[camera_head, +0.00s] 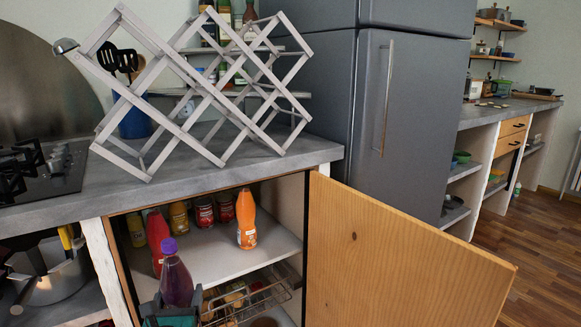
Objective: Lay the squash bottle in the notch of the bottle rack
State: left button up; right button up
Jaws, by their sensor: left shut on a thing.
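The squash bottle (176,281), dark purple with a purple cap, stands roughly upright at the bottom of the head view, in front of the open cupboard. My left gripper (171,309) is shut on its lower part, which the fingers and the frame edge hide. The bottle rack (195,92), a pale grey lattice of crossed slats with V-shaped notches along its top, stands on the counter above and behind the bottle. No bottle lies in its notches. My right gripper is not in view.
The cupboard's wooden door (390,255) stands open to the right. On its shelf (225,252) are an orange bottle (246,220), a red bottle (157,238) and several jars. A wire basket (250,302) sits below. The counter edge (240,168) overhangs. A hob (40,170) lies left.

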pick_arm(q)
jog(key=shift+s+d+r, duration=0.25)
jog(key=shift+s+r, duration=0.35)
jog(key=shift+s, duration=0.35)
jog(key=s+d+r+m+h, duration=0.1)
jog(key=s+d+r, duration=0.1)
jog(key=s+r, duration=0.5)
jog(key=s+d+r+h, duration=0.1)
jog(key=s+d+r, duration=0.2)
jog(key=s+r, duration=0.35)
notch_tip(320, 180, up, 14)
jog(key=s+p, duration=0.2)
jog(key=p, duration=1.6)
jog(key=shift+s, duration=0.35)
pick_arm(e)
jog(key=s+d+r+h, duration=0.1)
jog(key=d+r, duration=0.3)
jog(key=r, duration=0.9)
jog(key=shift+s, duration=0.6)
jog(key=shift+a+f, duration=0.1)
